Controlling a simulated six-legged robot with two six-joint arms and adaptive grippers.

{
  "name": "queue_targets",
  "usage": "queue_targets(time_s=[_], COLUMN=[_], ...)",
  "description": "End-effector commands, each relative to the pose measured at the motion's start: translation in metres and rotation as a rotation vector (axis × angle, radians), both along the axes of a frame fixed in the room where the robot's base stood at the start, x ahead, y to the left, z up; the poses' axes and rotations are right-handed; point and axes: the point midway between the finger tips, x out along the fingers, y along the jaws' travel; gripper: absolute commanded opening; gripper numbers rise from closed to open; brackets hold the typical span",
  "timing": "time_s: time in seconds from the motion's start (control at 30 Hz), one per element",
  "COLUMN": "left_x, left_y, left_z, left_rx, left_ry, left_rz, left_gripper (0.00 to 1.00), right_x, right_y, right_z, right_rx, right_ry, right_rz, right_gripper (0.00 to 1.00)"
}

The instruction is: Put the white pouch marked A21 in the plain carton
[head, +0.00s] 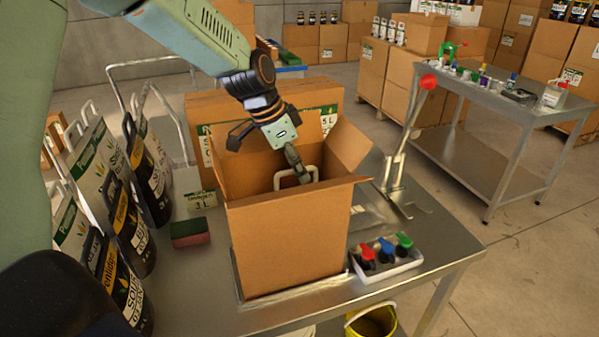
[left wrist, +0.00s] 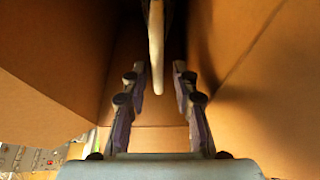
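The plain carton (head: 290,240) stands upright on the metal table with its top flaps open. A white handle (head: 299,173) shows inside its mouth; the pouch body below it is hidden by the carton wall, and no A21 mark can be read. My left gripper (head: 268,158) points down at the carton's opening with its fingers spread wide. In the left wrist view the white handle (left wrist: 157,45) stands edge-on between the open fingers, with a gap to each, and brown carton walls surround them. My right gripper is not in view.
Several pouches with handles (head: 128,220) stand at the left. A printed carton (head: 320,95) is behind. A green and red sponge (head: 191,232) lies left of the carton; a tray of coloured caps (head: 385,262) and a red-knobbed lever (head: 397,160) are to its right.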

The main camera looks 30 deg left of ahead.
Motion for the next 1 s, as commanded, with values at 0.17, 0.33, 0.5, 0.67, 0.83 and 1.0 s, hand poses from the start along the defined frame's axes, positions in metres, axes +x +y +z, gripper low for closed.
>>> queue_targets(time_s=[0.17,0.33,0.5,0.67,0.83,1.0], left_x=[-0.011,-0.021,-0.028,-0.031,-0.031,-0.031], left_y=[0.010,0.018,0.024,0.026,0.026,0.026], left_z=[0.037,0.067,0.087,0.095,0.096,0.095], left_rx=[-0.003,-0.003,-0.002,-0.001,-0.001,-0.001], left_ry=[-0.004,-0.004,-0.002,0.001,0.001,0.001], left_rz=[0.000,0.001,0.001,0.001,0.001,0.001], left_gripper=[0.28,0.28,0.28,0.28,0.28,0.28], right_x=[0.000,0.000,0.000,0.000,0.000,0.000], right_y=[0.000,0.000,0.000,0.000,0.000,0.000], right_z=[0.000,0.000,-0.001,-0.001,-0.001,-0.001], right_rx=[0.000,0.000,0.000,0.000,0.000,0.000], right_ry=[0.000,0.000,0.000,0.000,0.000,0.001], right_rz=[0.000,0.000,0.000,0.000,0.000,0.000], right_gripper=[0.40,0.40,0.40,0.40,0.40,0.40])
